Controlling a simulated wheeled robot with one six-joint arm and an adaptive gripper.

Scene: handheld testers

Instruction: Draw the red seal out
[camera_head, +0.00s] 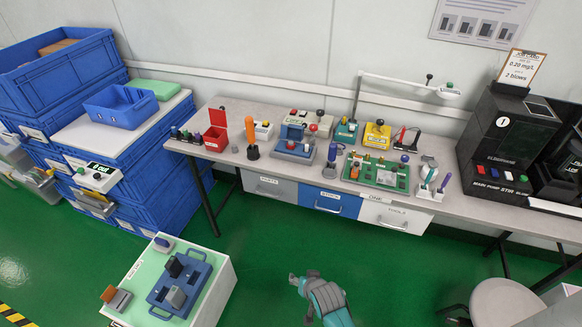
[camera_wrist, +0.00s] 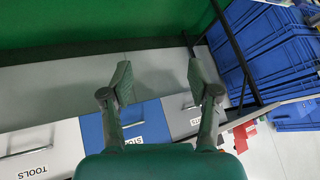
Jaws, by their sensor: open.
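No part is plainly marked as the red seal, and I cannot tell which red piece it is. Red pieces on the bench (camera_head: 235,172) include an open red box (camera_head: 216,139) at left, a red knob (camera_head: 313,127) near the middle, a slim red piece (camera_head: 402,134) further right and a red button (camera_head: 481,170) on the black machine. My gripper (camera_wrist: 158,80) is open and empty in the wrist view, its fingers wide apart in front of the drawers. In the head view my teal arm shows at the bottom middle, over the green floor, apart from the bench.
Drawers hang under the bench: grey, blue (camera_head: 329,199) and white (camera_head: 394,216). Blue crates (camera_head: 70,75) are stacked at left. A low cabinet (camera_head: 219,296) stands front left and a round stool (camera_head: 505,300) front right. Green floor between them is clear.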

